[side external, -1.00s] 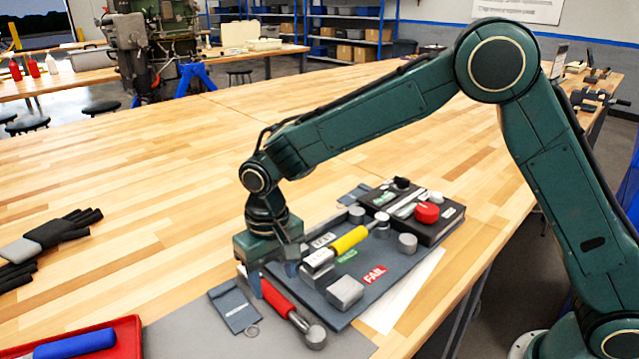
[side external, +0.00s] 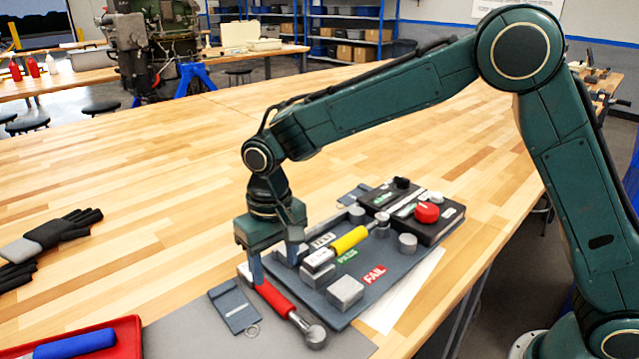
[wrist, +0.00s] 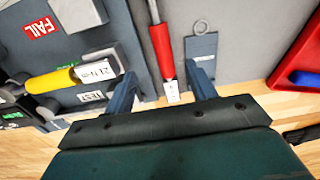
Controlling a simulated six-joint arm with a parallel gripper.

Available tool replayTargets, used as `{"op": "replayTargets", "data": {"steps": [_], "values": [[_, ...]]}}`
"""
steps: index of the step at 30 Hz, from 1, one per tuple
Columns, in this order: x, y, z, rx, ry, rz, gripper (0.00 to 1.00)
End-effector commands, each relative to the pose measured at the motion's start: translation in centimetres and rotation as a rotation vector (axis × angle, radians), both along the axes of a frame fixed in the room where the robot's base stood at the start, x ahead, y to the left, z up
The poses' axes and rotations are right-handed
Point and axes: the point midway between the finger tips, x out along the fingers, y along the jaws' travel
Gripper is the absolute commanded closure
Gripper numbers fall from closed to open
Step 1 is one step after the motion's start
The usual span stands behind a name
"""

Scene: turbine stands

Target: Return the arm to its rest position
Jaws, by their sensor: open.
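My gripper (side external: 276,264) is open and empty, pointing down at the front left end of a dark grey board (side external: 349,318). It is above a red-handled tool (side external: 275,298), with its fingers clear of the handle. In the wrist view the red-handled tool (wrist: 161,45) runs between the two spread fingers of my gripper (wrist: 164,90); a small white label shows at its end. A yellow-handled tool (side external: 350,240) rests across the grey blocks on the board and also shows in the wrist view (wrist: 52,80). My arm is stretched out over the table.
A dark tag with a ring (side external: 234,307) lies left of the red tool. A black box with a red knob (side external: 427,212) stands behind the board. A red tray (side external: 121,343) is at the front left, black gloves (side external: 62,229) at the left. The table behind is clear.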

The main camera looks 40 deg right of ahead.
Motion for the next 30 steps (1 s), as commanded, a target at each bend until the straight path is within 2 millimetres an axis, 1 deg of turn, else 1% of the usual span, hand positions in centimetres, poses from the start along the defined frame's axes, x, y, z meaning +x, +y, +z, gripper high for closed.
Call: {"op": "replayTargets", "data": {"steps": [5,8,12,14,21,30], "values": [[-0.7,-1.9,2.4,0.013,-0.029,-0.003,0.44],[-1.5,-3.4,4.2,0.022,-0.053,-0.004,0.44],[-3.0,-5.8,6.8,0.034,-0.092,-0.004,0.44],[-3.8,-6.8,7.8,0.038,-0.108,-0.004,0.44],[-7.2,-10.7,11.3,0.050,-0.178,-0.003,0.44],[-12.4,-14.9,14.0,0.052,-0.265,-0.003,0.44]]}}
